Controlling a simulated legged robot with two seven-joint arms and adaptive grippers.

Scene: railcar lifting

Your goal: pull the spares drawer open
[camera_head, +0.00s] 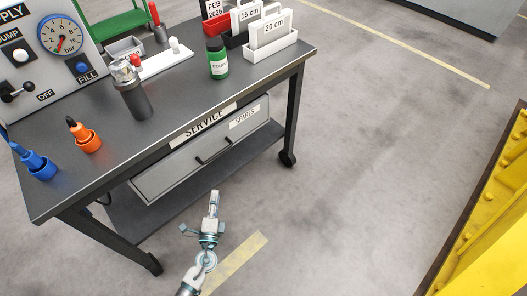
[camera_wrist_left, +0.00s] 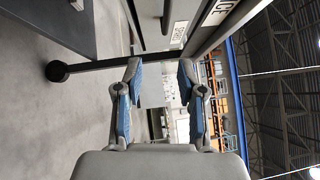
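The spares drawer (camera_head: 180,172) is a grey box front under the bench top, with a label reading SPARES (camera_head: 244,116) and a dark bar handle (camera_head: 213,151). It looks closed, its front sitting under the bench edge. My left gripper (camera_head: 214,196) is in front of and below the drawer, apart from the handle. In the left wrist view the gripper (camera_wrist_left: 159,70) is open, its two blue-padded fingers spread with nothing between them. The drawer front (camera_wrist_left: 152,25) and its SPARES label (camera_wrist_left: 179,32) show beyond the fingertips there. My right gripper is in neither view.
The dark bench (camera_head: 185,95) carries a green bottle (camera_head: 218,62), a grey cylinder (camera_head: 134,92), orange (camera_head: 86,138) and blue (camera_head: 38,163) holders, and a gauge panel (camera_head: 45,50). A lower shelf (camera_head: 190,205) and legs are below. A yellow structure (camera_head: 495,215) stands right; floor between is clear.

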